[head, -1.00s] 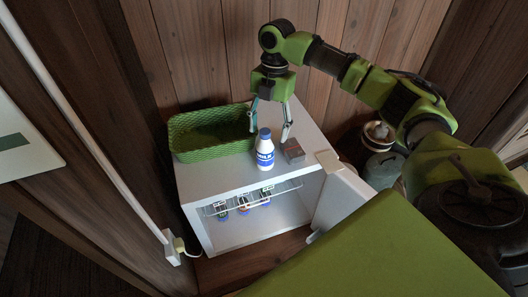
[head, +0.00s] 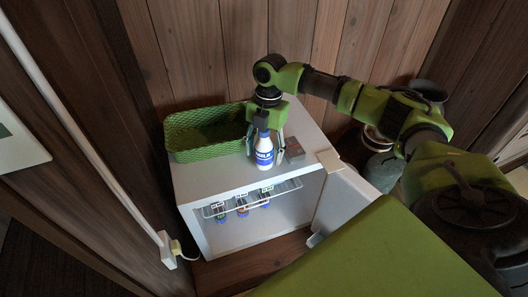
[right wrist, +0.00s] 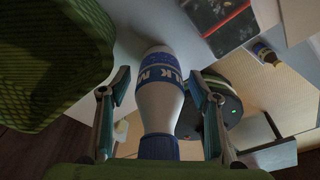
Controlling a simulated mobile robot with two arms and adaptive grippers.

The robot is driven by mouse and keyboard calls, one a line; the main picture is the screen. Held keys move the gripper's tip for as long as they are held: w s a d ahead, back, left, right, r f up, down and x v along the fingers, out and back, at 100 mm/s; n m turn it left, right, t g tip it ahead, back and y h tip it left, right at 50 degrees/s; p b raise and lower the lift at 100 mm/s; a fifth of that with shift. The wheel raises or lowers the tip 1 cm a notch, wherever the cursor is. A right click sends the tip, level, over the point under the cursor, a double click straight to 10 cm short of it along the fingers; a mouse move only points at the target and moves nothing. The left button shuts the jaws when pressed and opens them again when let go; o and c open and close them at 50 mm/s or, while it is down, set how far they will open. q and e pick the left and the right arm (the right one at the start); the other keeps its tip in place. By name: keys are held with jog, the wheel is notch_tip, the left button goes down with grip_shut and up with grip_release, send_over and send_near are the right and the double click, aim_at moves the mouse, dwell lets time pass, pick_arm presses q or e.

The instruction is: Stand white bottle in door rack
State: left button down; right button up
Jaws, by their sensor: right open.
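The white bottle (head: 264,155) with a blue cap and blue label stands upright on top of the small white fridge (head: 205,181). My right gripper (head: 266,148) is open and lowered from above, with one finger on each side of the bottle. In the right wrist view the bottle (right wrist: 160,97) lies between the two fingers (right wrist: 159,82), with visible gaps to both. The fridge door (head: 343,198) stands open on the right; its rack cannot be made out. My left gripper is not in view.
A green woven basket (head: 185,155) stands left of the bottle, and a small dark box (head: 294,149) stands close on its right. Several small bottles (head: 242,206) sit at a wire shelf (head: 285,188) inside the fridge.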

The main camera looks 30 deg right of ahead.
jog(key=c, duration=1.5)
grip_shut()
jog(key=shift+r, duration=0.15)
